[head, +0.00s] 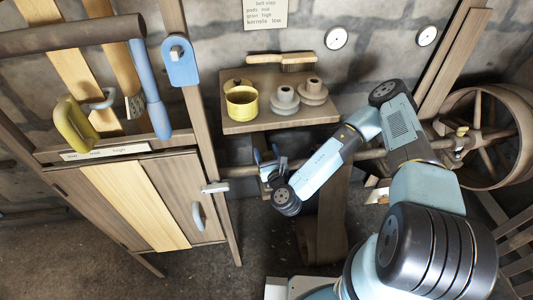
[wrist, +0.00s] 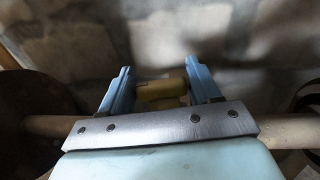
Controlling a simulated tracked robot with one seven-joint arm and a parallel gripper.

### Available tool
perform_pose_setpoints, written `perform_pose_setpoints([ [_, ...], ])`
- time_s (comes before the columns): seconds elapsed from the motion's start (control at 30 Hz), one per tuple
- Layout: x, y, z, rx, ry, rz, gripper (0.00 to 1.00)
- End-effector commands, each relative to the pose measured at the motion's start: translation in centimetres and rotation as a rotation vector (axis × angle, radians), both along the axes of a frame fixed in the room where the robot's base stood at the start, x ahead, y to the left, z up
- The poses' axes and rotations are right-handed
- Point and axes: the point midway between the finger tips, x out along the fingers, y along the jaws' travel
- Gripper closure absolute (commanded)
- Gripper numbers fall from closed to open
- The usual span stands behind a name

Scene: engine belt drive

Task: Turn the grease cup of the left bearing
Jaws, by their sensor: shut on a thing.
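In the wrist view a dull brass grease cup (wrist: 162,90) sits between the two blue fingers of my gripper (wrist: 160,84). The fingers are shut on it, one at each side. Beneath them a brown shaft (wrist: 288,131) runs across the picture. In the head view my gripper (head: 268,163) is at the left bearing on the shaft (head: 240,171), below the wooden shelf. My gripper and wrist hide most of that bearing and its cup. The right bearing (head: 458,146) carries a small brass cup (head: 462,130) near the big wheel.
A wooden post (head: 203,140) and cabinet (head: 140,205) stand left. A spoked wheel (head: 487,140) is at right. A broad belt (head: 325,215) hangs below the shaft.

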Motion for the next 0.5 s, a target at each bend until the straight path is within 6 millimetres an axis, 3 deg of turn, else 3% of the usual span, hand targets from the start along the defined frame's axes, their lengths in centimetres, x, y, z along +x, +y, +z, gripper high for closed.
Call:
perform_pose_setpoints([
  [0.5,0.13,0.05,0.09,0.002,-0.004,-0.152,0.68],
])
